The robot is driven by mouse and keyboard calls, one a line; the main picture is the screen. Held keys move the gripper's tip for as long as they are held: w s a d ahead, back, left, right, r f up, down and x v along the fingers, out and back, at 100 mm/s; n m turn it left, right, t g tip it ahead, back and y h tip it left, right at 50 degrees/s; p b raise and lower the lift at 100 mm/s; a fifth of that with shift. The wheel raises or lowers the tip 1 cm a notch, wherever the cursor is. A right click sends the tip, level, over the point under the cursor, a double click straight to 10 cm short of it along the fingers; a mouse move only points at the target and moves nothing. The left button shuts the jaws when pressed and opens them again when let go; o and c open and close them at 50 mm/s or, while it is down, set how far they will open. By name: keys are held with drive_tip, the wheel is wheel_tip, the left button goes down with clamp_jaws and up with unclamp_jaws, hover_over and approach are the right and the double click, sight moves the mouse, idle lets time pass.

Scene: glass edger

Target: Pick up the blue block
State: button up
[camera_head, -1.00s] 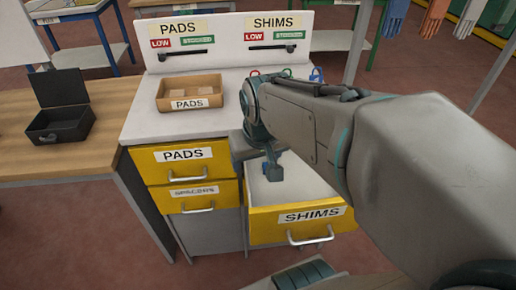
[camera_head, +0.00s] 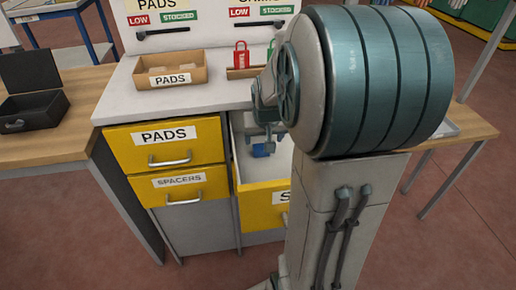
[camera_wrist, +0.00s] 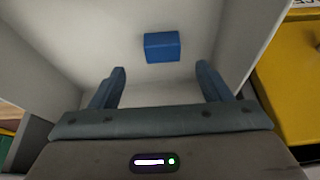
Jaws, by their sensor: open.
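The blue block (camera_wrist: 162,47) lies on the white floor of the open shims drawer (camera_head: 262,205). In the wrist view it is beyond my fingertips, between their lines and apart from them. In the head view the blue block (camera_head: 262,150) shows just below my gripper (camera_head: 265,138), partly covered by the fingers. My gripper, also in the wrist view (camera_wrist: 163,80), is open and empty, pointing down into the drawer. My arm hides the right part of the drawer and most of its label.
The drawer walls (camera_wrist: 236,42) rise close on both sides of my gripper. The closed pads drawer (camera_head: 165,145) and spacers drawer (camera_head: 178,187) are at the left. A pads tray (camera_head: 188,75) and a red padlock (camera_head: 240,55) are on the countertop. An open black box (camera_head: 35,108) stands on the left table.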

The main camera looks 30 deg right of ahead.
sight(261, 147)
drive_tip(key=shift+x, duration=3.05)
drive_tip(key=shift+w+a, duration=0.1)
drive_tip(key=shift+a, duration=0.05)
drive_tip(key=c, duration=1.1)
